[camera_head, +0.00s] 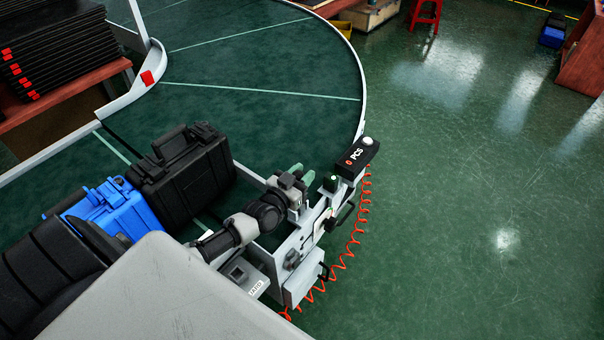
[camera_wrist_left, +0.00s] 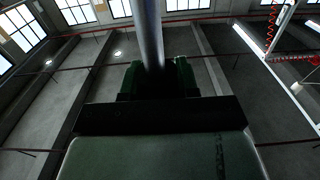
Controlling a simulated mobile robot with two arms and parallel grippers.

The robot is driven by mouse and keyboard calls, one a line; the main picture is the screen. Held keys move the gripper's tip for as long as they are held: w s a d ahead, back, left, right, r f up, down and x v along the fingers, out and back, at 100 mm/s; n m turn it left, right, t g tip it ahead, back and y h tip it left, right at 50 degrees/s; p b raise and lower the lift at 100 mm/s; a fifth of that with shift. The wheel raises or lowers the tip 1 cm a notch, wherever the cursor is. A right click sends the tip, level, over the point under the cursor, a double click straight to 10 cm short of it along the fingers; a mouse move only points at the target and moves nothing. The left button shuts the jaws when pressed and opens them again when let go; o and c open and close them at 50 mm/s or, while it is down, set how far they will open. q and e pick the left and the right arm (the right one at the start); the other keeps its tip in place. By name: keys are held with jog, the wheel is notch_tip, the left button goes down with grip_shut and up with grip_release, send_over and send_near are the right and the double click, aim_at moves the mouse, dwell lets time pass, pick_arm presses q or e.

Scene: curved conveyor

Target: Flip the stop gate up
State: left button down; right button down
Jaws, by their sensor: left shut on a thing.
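My left gripper (camera_head: 299,172) is above the near end of the conveyor, beside the pale end frame. Its green fingertips show in the left wrist view (camera_wrist_left: 158,78), shut around a round grey metal bar (camera_wrist_left: 151,35), which I take to be part of the stop gate. The bar runs up and away from the fingers in that view. In the head view my arm hides most of the gate. A short pale rail (camera_head: 250,175) shows just behind the arm, and I cannot tell whether it belongs to the gate. My right gripper is not in view.
A black case (camera_head: 190,170) and a blue case (camera_head: 125,208) stand on the green conveyor (camera_head: 265,60), left of my arm. A black PCS box (camera_head: 358,153) and a coiled orange cable (camera_head: 352,245) are at the right. Open floor (camera_head: 480,200) lies beyond.

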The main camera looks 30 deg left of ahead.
pick_arm(q)
jog(key=s+d+f+m+b, duration=0.1)
jog(key=d+f+m+b, duration=0.5)
jog(key=d+f+m, duration=0.5)
jog(key=shift+d+m, duration=0.85)
jog(key=shift+m, duration=1.65)
jog(key=shift+s+f, duration=0.1)
jog(key=c, duration=0.8)
grip_release()
